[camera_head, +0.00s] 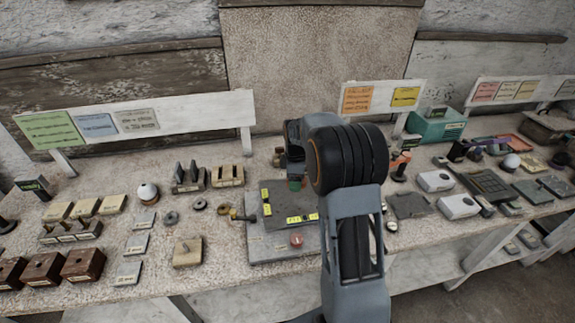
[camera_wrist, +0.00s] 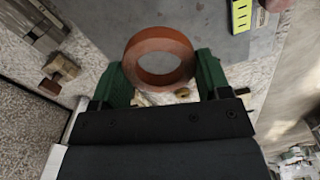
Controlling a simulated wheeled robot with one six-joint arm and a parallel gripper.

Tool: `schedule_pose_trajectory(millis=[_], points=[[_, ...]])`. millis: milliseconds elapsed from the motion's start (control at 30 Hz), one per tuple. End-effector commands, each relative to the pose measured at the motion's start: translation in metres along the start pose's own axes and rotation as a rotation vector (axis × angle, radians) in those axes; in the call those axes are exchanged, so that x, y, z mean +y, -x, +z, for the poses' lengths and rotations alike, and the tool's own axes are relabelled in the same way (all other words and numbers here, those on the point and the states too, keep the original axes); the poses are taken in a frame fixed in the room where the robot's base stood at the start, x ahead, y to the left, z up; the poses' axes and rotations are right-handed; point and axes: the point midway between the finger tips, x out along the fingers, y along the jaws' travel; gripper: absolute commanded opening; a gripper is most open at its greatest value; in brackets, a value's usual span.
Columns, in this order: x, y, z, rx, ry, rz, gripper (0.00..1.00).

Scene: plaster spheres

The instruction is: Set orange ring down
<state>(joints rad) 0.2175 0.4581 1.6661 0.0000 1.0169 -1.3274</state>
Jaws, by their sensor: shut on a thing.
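The orange ring (camera_wrist: 160,44) shows in the wrist view between the two green fingers of my gripper (camera_wrist: 164,76). The fingers are shut on its outer sides, and its hole faces the camera. Behind the ring are a grey board (camera_wrist: 195,28) and the speckled tabletop (camera_wrist: 85,83); the gap beneath the ring cannot be judged. In the head view my gripper (camera_head: 295,183) is partly behind my own arm, over the back part of the grey board (camera_head: 270,250). I cannot make out the ring clearly there.
The grey board carries yellow labels and a red button (camera_head: 297,240). Left of it lie small dark rings (camera_head: 170,217), a wooden block (camera_head: 187,252) and a white-topped ball (camera_head: 148,193). White boxes (camera_head: 458,206) and a keypad (camera_head: 487,184) stand right. Signboards line the back.

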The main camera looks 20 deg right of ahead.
Motion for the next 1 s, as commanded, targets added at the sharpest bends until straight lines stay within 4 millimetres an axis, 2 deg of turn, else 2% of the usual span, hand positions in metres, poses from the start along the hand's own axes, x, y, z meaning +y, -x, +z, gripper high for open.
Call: schedule_pose_trajectory(millis=[567, 1000], points=[[0.000, 0.000, 0.000, 0.001, 0.001, 0.000, 0.48], [0.000, -0.031, 0.001, 0.000, -0.001, -0.002, 0.48]])
